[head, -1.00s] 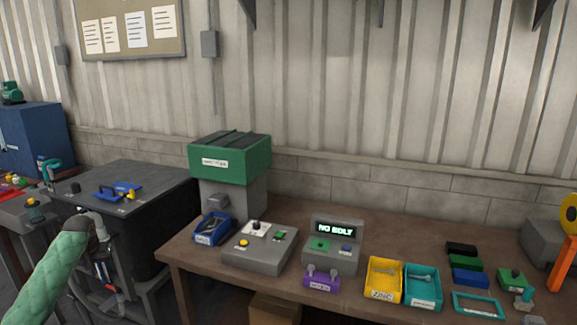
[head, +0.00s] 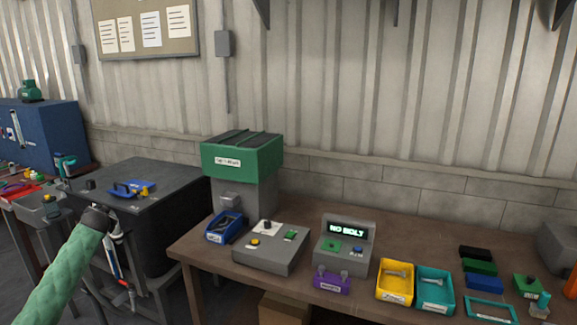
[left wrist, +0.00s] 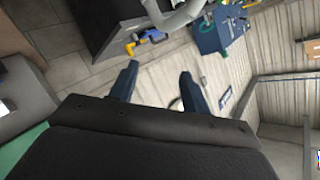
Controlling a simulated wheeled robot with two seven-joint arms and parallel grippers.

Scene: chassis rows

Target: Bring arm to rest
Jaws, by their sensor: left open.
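My left arm, in a green sleeve, comes in from the lower left of the head view. Its gripper (head: 116,262) hangs in front of the dark cabinet (head: 150,225) at the left. In the left wrist view the two dark blue fingers (left wrist: 156,88) stand apart with nothing between them. My right gripper is not in either view.
A brown workbench (head: 310,215) holds a grey tester reading "NO BOLT" (head: 344,240), a green-topped machine (head: 242,160), a yellow bin (head: 394,294) and a teal bin (head: 434,306). A blue and yellow tool (head: 130,188) lies on the cabinet. A blue cabinet (head: 50,135) stands far left.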

